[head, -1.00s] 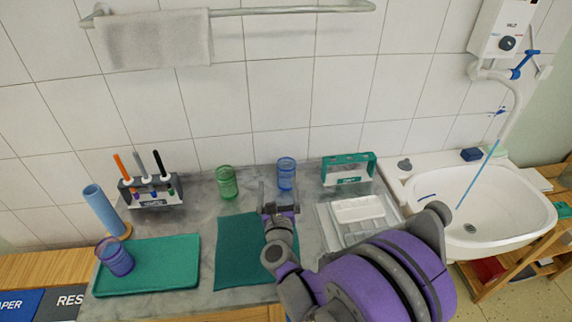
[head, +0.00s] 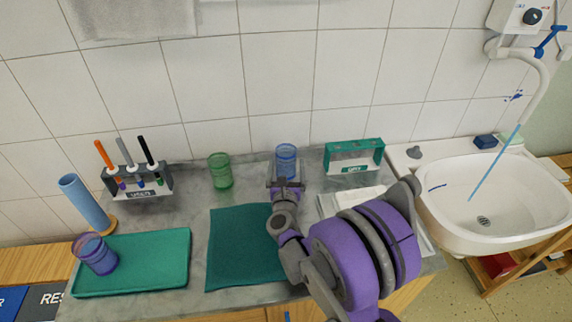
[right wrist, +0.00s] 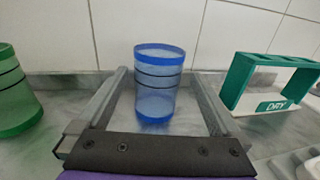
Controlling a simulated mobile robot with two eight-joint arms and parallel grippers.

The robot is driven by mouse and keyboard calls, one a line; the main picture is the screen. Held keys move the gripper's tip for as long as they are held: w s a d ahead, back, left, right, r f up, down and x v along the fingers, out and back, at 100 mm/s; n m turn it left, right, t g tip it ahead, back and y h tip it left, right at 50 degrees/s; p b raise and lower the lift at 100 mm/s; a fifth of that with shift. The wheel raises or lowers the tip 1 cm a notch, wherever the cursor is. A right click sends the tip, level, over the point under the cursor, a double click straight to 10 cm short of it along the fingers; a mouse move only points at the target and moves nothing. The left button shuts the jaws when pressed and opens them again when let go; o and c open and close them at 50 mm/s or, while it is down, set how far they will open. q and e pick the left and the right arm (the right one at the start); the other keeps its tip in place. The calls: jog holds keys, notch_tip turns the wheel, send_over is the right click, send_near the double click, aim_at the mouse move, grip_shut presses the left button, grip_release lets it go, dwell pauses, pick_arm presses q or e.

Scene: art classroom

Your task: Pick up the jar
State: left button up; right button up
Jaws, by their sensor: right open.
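Three see-through jars show in the head view: a blue one (head: 286,158) at the back of the counter, a green one (head: 220,172) left of it, and a purple one (head: 94,254) on a teal tray (head: 150,285) at the left. My right gripper (head: 286,182) is open in front of the blue jar. In the right wrist view the blue jar (right wrist: 158,85) stands upright between the two spread fingers (right wrist: 158,115), toward their tips, with a gap on each side. The green jar (right wrist: 12,95) is outside the left finger. My left gripper is not in view.
A teal DRY rack (head: 354,158) stands right of the blue jar, near the wall. A marker holder (head: 140,183) and a blue tube (head: 85,203) are at the left. A dark teal cloth (head: 240,250) lies in front. A sink (head: 480,200) is at the right.

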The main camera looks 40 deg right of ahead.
aim_at(286, 150)
jog(key=x, duration=0.4)
jog(key=shift+w+d, duration=0.1)
jog(key=shift+w, duration=0.2)
jog(key=c, duration=1.2)
